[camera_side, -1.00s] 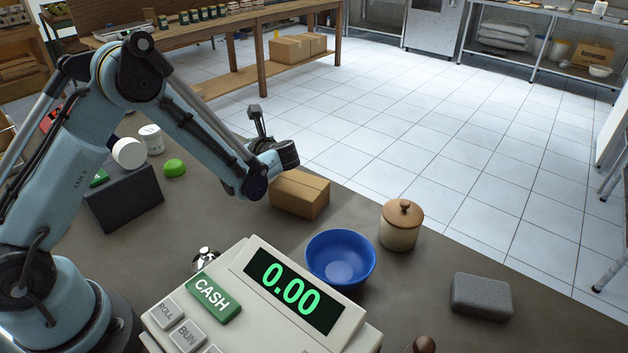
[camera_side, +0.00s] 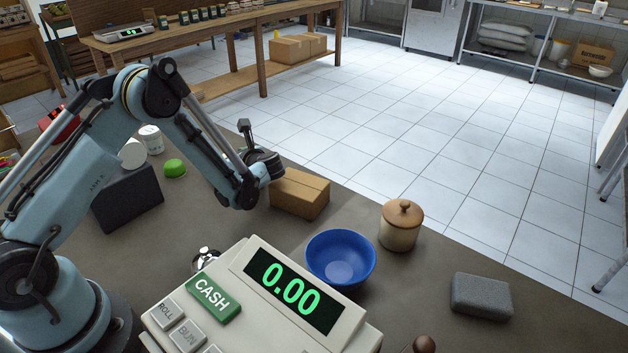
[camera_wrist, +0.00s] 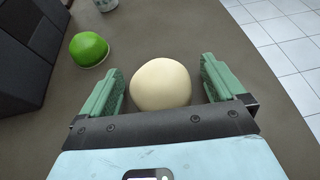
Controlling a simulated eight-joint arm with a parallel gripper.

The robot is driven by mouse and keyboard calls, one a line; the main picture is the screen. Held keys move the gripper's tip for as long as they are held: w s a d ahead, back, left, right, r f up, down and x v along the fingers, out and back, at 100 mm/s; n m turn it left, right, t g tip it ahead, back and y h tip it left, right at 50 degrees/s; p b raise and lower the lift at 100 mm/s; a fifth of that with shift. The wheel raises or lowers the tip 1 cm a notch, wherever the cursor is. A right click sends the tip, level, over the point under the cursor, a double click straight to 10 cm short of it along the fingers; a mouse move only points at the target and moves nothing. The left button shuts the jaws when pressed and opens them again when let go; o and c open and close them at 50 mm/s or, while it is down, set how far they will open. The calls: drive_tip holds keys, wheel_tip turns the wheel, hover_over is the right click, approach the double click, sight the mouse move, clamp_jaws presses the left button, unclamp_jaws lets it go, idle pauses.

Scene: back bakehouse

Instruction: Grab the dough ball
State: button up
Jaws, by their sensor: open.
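The dough ball (camera_wrist: 160,84) is pale cream and round, resting on the grey-brown counter in the wrist view. My gripper (camera_wrist: 161,68) is open, with one green finger on each side of the ball. A narrow gap shows between the ball and each finger, wider on the right. The ball's near edge meets the dark gripper bar in the picture; I cannot tell if they touch. In the side view the ball is not seen, and the arm's wrist hides the fingers.
A green rounded item (camera_wrist: 88,49) and a dark box (camera_side: 127,197) lie left of the ball. A cardboard box (camera_side: 300,195) stands close right of my wrist. A blue bowl (camera_side: 340,258), lidded jar (camera_side: 401,226), grey block (camera_side: 481,296) and cash register (camera_side: 255,300) stand nearer the camera.

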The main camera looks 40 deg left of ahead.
drive_tip(key=c, duration=1.1)
drive_tip(key=shift+r, duration=0.2)
